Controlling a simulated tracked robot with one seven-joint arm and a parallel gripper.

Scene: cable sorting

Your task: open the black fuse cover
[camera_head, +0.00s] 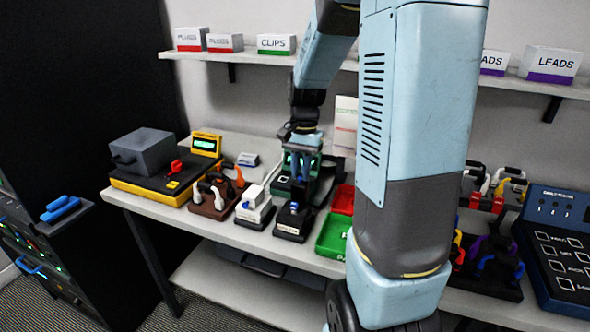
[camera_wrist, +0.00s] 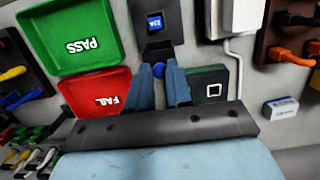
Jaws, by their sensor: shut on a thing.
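A black fuse unit (camera_head: 291,224) stands on the bench in front of my arm, with a small blue part on top. In the wrist view, the black unit (camera_wrist: 172,38) is at the top centre and its blue labelled part (camera_wrist: 155,22) shows. My gripper (camera_head: 300,178) points down just behind and above the unit. In the wrist view, my gripper (camera_wrist: 159,72) has its fingertips closed around a small round blue knob (camera_wrist: 158,71) at the unit's near edge. The black cover's outline and how far it stands open are hard to tell; the fingers hide part of it.
Green PASS tray (camera_wrist: 60,22) and red FAIL tray (camera_wrist: 75,100) lie beside the unit. A white switch box (camera_head: 254,208) with a cable stands left of it. A green-black device (camera_wrist: 212,72) sits close beside my fingers. A shelf (camera_head: 250,56) with boxes runs above.

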